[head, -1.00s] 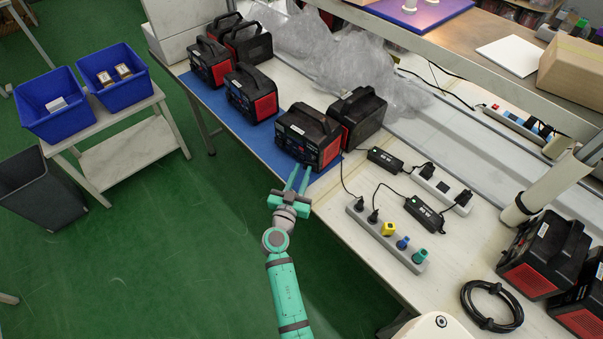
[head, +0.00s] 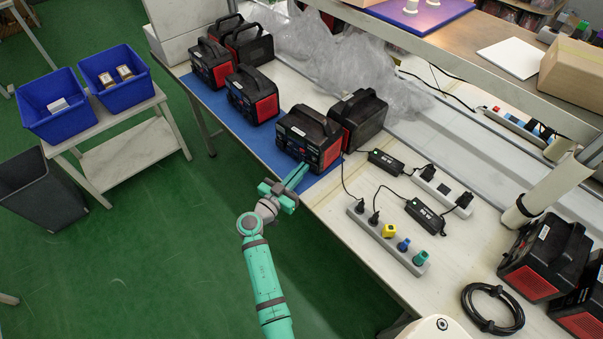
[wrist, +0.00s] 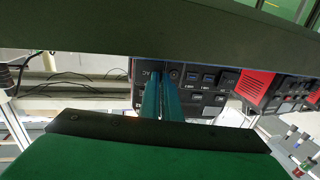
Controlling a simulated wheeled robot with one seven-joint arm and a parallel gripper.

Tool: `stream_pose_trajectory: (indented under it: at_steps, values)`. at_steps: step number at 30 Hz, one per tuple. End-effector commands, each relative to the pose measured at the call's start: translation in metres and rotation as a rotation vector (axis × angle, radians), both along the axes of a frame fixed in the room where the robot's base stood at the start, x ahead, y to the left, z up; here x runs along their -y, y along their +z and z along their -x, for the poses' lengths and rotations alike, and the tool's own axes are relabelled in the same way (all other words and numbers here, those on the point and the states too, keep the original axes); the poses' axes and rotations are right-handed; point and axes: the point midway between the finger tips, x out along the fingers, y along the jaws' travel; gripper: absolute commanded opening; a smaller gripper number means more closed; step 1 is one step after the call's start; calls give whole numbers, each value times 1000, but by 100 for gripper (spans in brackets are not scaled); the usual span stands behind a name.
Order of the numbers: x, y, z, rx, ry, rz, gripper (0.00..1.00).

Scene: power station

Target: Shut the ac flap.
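A black and red power station (head: 308,138) stands at the near edge of the blue mat, its dark front panel facing my arm. In the wrist view its panel (wrist: 207,83) shows sockets and buttons. I cannot clearly make out the ac flap; the fingers cover part of the panel. My gripper (head: 301,172) is just in front of the panel's lower part, pointing at it. In the wrist view the gripper's teal fingers (wrist: 161,82) lie side by side, close together, with nothing seen between them. I cannot tell whether the tips touch the panel.
More power stations stand on the blue mat (head: 212,98) to the left and behind. A power strip (head: 388,238) and black adapters (head: 424,214) lie to the right on the bench. Blue bins (head: 57,106) sit on a side table. The green floor before the bench is clear.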

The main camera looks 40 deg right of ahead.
Motion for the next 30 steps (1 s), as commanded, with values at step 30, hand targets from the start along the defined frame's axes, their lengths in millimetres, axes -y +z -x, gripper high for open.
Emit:
stream_pose_trajectory:
  at_steps: [30]
  values:
    - [3,-1,-6,-1,-121,-1,22]
